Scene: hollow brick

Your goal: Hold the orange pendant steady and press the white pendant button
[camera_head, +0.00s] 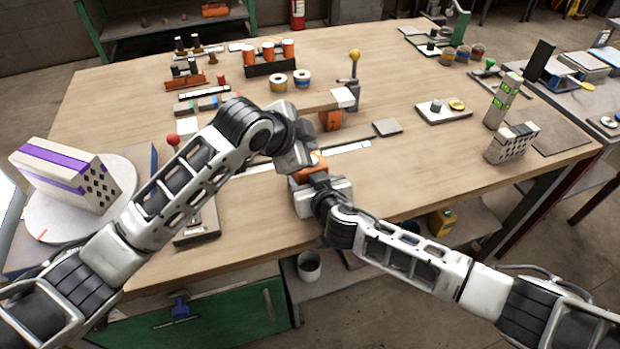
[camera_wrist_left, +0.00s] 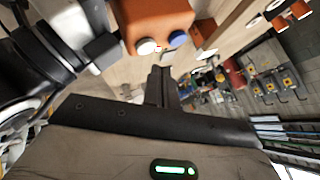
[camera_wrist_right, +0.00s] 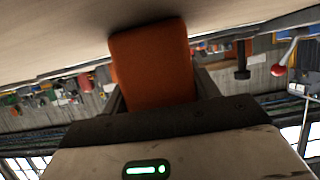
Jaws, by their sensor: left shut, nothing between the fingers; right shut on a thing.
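The orange pendant (camera_head: 313,160) is above the middle of the bench, partly hidden by my grippers. My right gripper (camera_head: 318,187) is shut on it; the right wrist view shows the orange body (camera_wrist_right: 152,65) between its fingers. In the left wrist view the pendant (camera_wrist_left: 155,15) is at the top, with a white button (camera_wrist_left: 146,47) and a blue button (camera_wrist_left: 178,39) on its near edge. My left gripper (camera_wrist_left: 161,72) is shut and empty, its fingertips close by the white button. I cannot tell whether they touch it.
A wooden beam (camera_head: 300,104) with an orange block (camera_head: 330,121) lies just behind the pendant. A purple-striped block (camera_head: 65,175) sits on a round turntable (camera_head: 60,222) at left. A grey-white tray (camera_head: 443,110) stands at right. The bench front right of my right arm is clear.

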